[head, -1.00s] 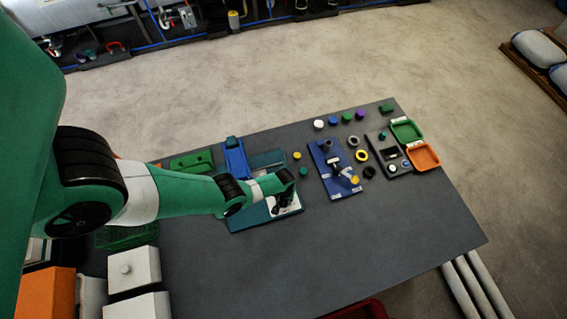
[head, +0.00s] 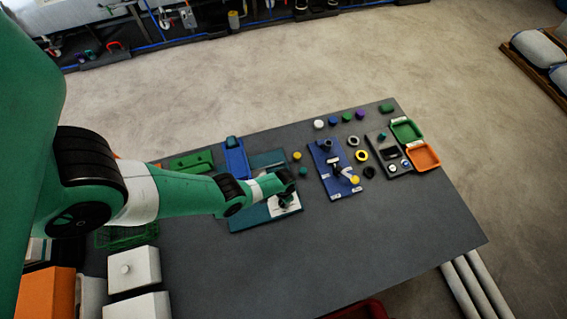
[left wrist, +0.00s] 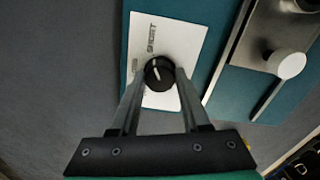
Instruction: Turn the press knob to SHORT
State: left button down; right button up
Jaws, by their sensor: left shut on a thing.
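The press knob (left wrist: 159,70) is black and round with a white pointer line, and sits on a white label plate (left wrist: 185,43). In the left wrist view the word SHORT is printed above it, and the pointer line is tilted up and slightly left, roughly toward that word. A second label left of the knob is too small to read. My left gripper (left wrist: 160,80) is shut on the knob, one finger on each side. In the head view my left gripper (head: 285,197) is over the teal press base (head: 250,215), and the knob is hidden. My right gripper is not in view.
A metal plate with a white round handle (left wrist: 287,64) is right of the label plate. A blue board (head: 325,165) with small parts, a green tray (head: 421,136) and an orange tray (head: 436,157) lie to the right. The table's front (head: 320,260) is clear.

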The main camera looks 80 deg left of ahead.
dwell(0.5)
pick_arm(q)
jog(key=shift+c, duration=1.8)
grip_release()
